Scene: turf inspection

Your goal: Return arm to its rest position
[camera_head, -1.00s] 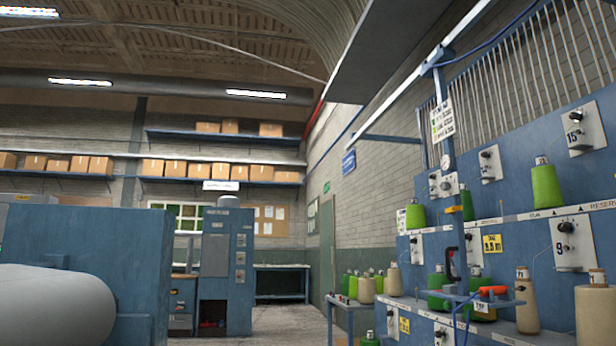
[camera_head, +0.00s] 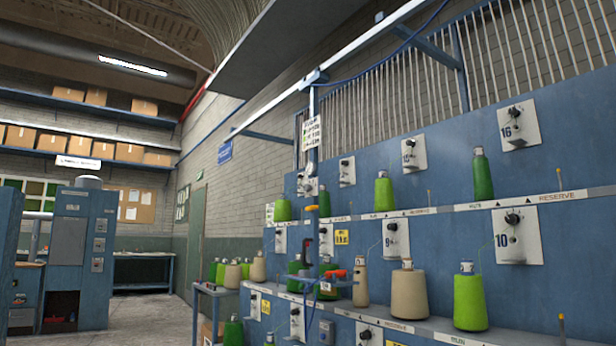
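Neither my arm nor my gripper shows in the head view, so its pose and whether it is open or shut cannot be seen. The view looks along a blue creel wall (camera_head: 440,165) on the right. Its shelves hold green yarn cones (camera_head: 469,300) and beige yarn cones (camera_head: 408,292). White tension plates numbered 9, 10, 15 and 16 are fixed to the wall.
A blue post (camera_head: 313,190) with an orange-handled tool (camera_head: 334,274) on a small bracket stands before the creel. A small table (camera_head: 212,292) holds more cones. A blue cabinet (camera_head: 84,255) and a workbench (camera_head: 143,256) stand at the left. Open floor (camera_head: 150,325) lies between.

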